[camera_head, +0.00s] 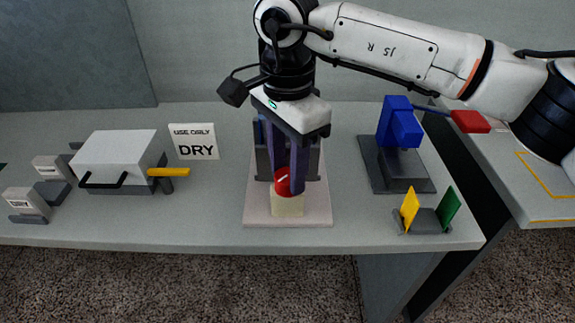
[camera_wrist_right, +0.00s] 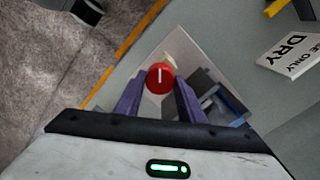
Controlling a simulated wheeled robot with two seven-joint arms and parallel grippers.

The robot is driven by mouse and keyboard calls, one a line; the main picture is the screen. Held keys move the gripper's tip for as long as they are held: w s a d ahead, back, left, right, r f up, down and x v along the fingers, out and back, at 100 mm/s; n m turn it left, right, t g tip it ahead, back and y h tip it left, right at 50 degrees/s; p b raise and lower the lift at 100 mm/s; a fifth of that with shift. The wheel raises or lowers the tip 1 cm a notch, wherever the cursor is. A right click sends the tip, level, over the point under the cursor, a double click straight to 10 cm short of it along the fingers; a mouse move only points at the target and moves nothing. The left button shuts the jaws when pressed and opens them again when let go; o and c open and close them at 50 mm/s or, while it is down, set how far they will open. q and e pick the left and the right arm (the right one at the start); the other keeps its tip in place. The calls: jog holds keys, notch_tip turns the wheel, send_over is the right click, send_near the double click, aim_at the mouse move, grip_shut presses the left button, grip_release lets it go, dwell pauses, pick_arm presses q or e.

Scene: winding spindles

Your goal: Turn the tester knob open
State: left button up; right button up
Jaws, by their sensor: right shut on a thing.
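The red tester knob (camera_head: 283,184) sits on a cream block at the front of the tester (camera_head: 288,217), a pale base plate with dark grey uprights. A white line marks the knob's face. My right gripper (camera_head: 288,182) reaches down from above, and its purple fingers are shut on the knob. In the right wrist view, the knob (camera_wrist_right: 160,77) sits between the fingertips (camera_wrist_right: 160,85), with its white line running nearly straight up the picture. The gripper hides part of the tester behind it. My left gripper is not in view.
Left stand a white box with a black handle (camera_head: 115,160), its yellow lever (camera_head: 170,172) and a "DRY" sign (camera_head: 194,141). Right are a blue device (camera_head: 400,125) with a red-ended lever (camera_head: 470,121) and a holder with yellow and green flags (camera_head: 428,221). A gap separates the right-hand table.

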aim_at(288, 175)
jog(key=n, duration=0.5)
jog(key=shift+r, duration=0.1)
jog(key=n, duration=0.3)
jog(key=shift+w, duration=0.1)
jog(key=shift+n, duration=0.5)
jog(key=o, duration=1)
jog(key=shift+o, duration=0.2)
notch_tip(288, 175, up, 10)
jog(key=p, duration=0.1)
jog(key=shift+r, duration=0.15)
